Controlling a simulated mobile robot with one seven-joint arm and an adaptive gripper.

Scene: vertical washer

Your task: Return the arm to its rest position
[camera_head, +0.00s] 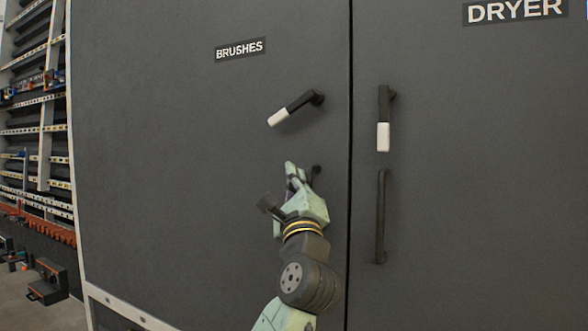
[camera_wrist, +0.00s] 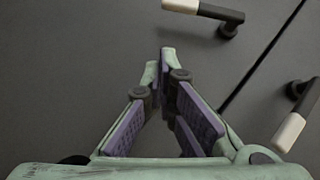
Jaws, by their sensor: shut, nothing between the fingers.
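My gripper (camera_head: 291,170) is shut and empty in front of the dark grey brushes door (camera_head: 170,150). In the head view its tips lie below the brushes handle (camera_head: 294,107), a black lever with a white grip turned down to the left. In the wrist view my gripper (camera_wrist: 166,55) has its fingers together at the tips, with nothing between them. The brushes handle (camera_wrist: 205,10) shows at the top there, apart from the fingers. My arm reaches up from the bottom of the head view and hides part of the lower door.
The dryer door (camera_head: 470,180) is at the right, with a lever handle (camera_head: 384,117) hanging straight down and a vertical bar (camera_head: 381,215) below it. A dark fitting (camera_head: 316,170) shows just right of my gripper. Shelving (camera_head: 35,110) and a black-and-orange case (camera_head: 48,282) are far left.

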